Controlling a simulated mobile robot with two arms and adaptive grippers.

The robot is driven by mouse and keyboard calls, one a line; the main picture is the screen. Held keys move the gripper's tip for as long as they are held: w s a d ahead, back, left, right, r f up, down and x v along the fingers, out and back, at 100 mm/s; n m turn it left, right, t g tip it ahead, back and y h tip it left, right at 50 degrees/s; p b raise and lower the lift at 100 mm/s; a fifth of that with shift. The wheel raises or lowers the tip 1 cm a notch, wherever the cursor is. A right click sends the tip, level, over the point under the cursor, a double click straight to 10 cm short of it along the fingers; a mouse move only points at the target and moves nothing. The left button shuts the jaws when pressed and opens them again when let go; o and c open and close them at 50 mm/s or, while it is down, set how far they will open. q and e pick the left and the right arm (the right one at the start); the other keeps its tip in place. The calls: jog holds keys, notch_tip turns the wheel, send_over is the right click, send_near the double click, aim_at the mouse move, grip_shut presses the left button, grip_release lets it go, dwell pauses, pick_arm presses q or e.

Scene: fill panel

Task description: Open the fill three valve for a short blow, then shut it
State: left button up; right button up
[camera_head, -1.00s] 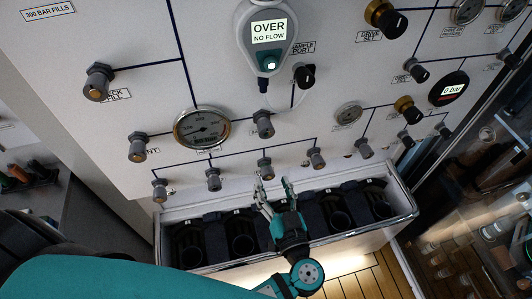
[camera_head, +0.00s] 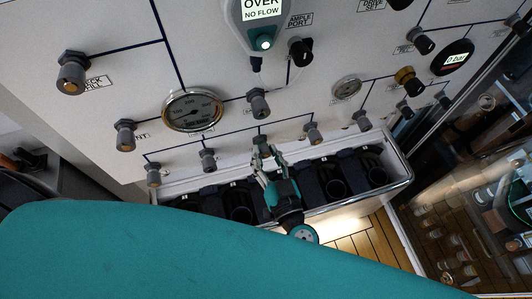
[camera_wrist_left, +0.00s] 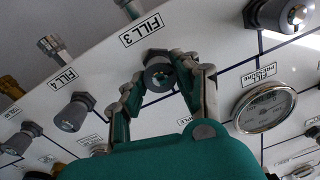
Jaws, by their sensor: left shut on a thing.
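The fill three valve is a grey knob (camera_head: 260,142) in the middle of the panel's lowest row. In the left wrist view, the FILL 3 knob (camera_wrist_left: 158,76) sits beside its FILL 3 label (camera_wrist_left: 142,30). My left gripper (camera_head: 265,158) reaches up to this knob from below. In the left wrist view, the fingers of my left gripper (camera_wrist_left: 160,88) stand on both sides of the knob and are shut on it. The fingers partly hide the knob's sides. My right gripper is in neither view.
The FILL 4 knob (camera_wrist_left: 75,112) and other fill knobs (camera_head: 313,133) flank it closely. A pressure gauge (camera_head: 193,110) sits above left. A display (camera_head: 262,12) reads OVER, NO FLOW. Below the panel is a rack (camera_head: 395,185) with dark cylinder slots.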

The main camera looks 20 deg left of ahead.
pick_arm(q)
grip_shut()
